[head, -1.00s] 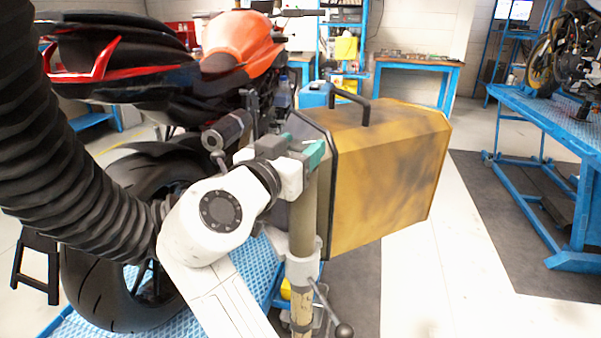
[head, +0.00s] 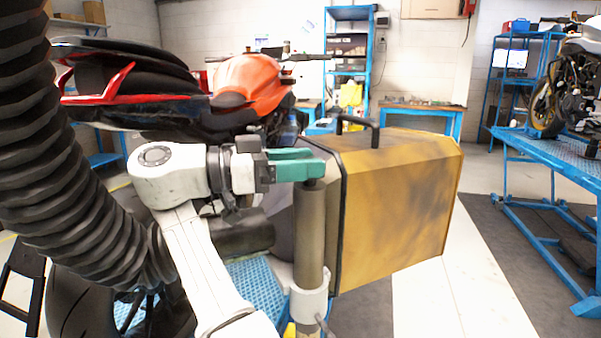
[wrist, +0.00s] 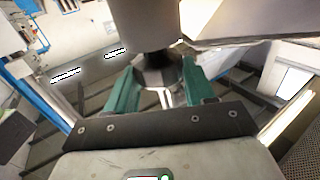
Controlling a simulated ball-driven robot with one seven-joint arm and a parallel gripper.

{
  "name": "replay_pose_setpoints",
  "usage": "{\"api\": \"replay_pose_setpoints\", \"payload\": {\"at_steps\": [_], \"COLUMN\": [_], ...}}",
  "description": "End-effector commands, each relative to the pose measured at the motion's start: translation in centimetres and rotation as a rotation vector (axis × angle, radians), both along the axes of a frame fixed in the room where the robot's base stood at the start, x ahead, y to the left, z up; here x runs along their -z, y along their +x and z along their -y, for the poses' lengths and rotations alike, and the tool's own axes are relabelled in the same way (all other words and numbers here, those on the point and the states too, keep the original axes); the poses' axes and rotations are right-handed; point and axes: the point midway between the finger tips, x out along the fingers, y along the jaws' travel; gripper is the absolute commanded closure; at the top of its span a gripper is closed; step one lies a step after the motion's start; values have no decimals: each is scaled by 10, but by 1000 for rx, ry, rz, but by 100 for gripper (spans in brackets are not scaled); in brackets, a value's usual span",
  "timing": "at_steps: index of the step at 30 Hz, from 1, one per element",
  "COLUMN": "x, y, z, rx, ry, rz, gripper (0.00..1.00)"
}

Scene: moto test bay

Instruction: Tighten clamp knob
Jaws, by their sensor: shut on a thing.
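My gripper (head: 322,168) has green fingers and points right, level, at the top of an upright post (head: 311,235). It is shut on a dark knob (wrist: 157,70) at the post's end; in the wrist view the knob sits between the green fingers (wrist: 154,90). In the head view the fingers mostly hide the knob. A pale clamp collar (head: 309,303) surrounds the post lower down. The wrist view shows a wide grey-brown cylinder (wrist: 152,20) beyond the knob, which looks like the post.
A large yellow case (head: 400,195) with a black handle stands just right of the post. A dark exhaust cylinder (head: 246,233) and an orange-and-black motorcycle (head: 250,85) are close behind my arm. A blue lift table (head: 550,165) stands at right, with open floor before it.

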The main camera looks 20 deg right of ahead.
Motion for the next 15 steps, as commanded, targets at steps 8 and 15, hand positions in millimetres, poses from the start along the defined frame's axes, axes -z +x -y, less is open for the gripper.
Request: {"api": "replay_pose_setpoints", "payload": {"at_steps": [8,15], "x": [3,3], "y": [2,2], "z": [0,0], "rx": [85,108], "ry": [4,4], "rz": [-5,-5], "gripper": [77,77]}}
